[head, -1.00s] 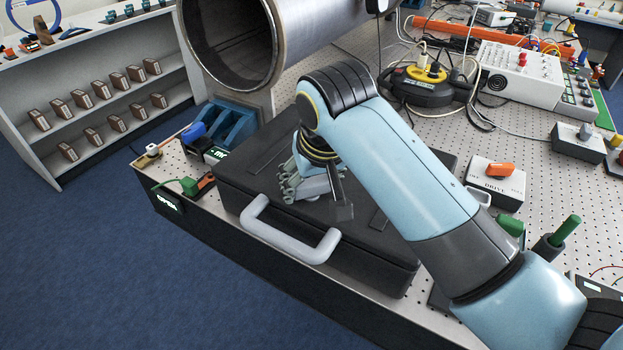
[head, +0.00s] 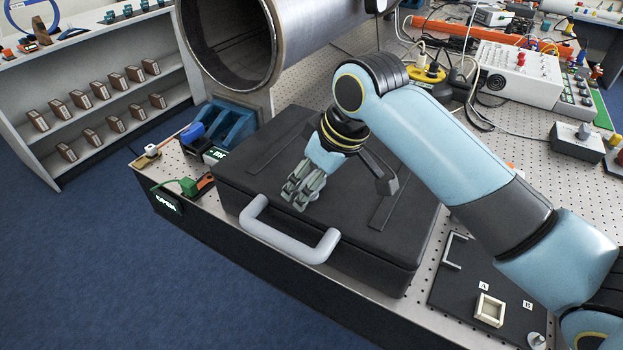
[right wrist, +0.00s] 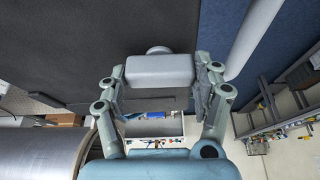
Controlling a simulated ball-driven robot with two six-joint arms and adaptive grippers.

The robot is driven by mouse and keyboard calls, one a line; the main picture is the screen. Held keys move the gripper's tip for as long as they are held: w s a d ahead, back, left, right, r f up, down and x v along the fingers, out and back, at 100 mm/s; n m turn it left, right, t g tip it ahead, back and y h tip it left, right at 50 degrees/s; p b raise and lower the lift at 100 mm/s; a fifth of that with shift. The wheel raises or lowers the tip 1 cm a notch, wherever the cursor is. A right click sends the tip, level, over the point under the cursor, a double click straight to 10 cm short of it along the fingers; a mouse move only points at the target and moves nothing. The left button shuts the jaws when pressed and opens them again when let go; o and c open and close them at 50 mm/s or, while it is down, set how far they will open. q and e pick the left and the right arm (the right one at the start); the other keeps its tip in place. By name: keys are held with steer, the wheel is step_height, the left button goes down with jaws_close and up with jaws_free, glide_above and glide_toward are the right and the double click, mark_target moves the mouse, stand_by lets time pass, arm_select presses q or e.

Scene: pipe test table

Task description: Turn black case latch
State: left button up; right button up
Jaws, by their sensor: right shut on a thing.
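The black case (head: 272,152) lies closed on the table in the head view, with its grey handle (head: 290,245) at the front edge. My right gripper (head: 299,199) is low over the lid, just behind the handle, and hides the latch there. In the right wrist view, the latch is a grey rounded block (right wrist: 160,70) with a round part behind it. The fingers of my right gripper (right wrist: 161,86) are shut on its two sides. The black lid (right wrist: 70,45) and the handle (right wrist: 258,35) show beyond. My left gripper is not in view.
A large metal pipe (head: 315,35) lies behind the case. A black plate (head: 450,290) with small fixtures is at the right. Shelves (head: 105,105) stand beyond the table.

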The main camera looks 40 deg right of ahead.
steer(key=shift+w+r+n+y, duration=0.1)
steer(key=shift+n+y, duration=0.2)
steer(key=shift+n, duration=0.3)
steer(key=o, duration=1.2)
steer(key=v, duration=1.2)
